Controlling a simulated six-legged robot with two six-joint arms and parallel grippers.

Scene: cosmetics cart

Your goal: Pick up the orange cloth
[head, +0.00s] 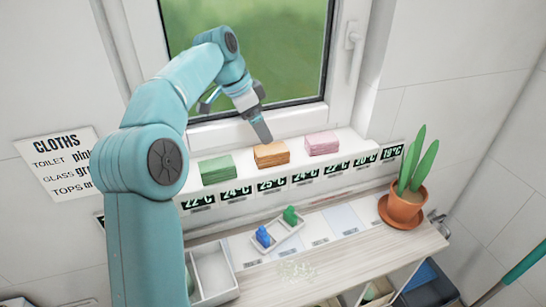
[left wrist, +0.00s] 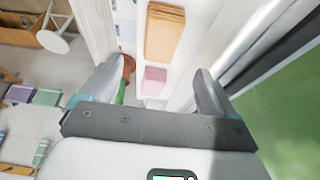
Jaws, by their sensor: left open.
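The orange cloth (head: 271,154) is a folded stack on the white windowsill ledge, between the green cloth (head: 217,169) and the pink cloth (head: 322,143). My left gripper (head: 236,126) is open and empty, pointing down. One finger shows just above and behind the orange cloth in the head view; I cannot tell whether it touches. In the left wrist view the orange cloth (left wrist: 164,36) lies past the fingertips, at the top, and the pink cloth (left wrist: 153,82) shows between the spread fingers (left wrist: 157,72). My right gripper is in neither view.
The window frame (head: 258,123) stands close behind the ledge. A row of temperature displays (head: 270,185) lines the ledge front. Below, a wooden cart top (head: 340,250) holds a potted plant (head: 404,208) at right and a small tray with blue and green items (head: 275,240).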

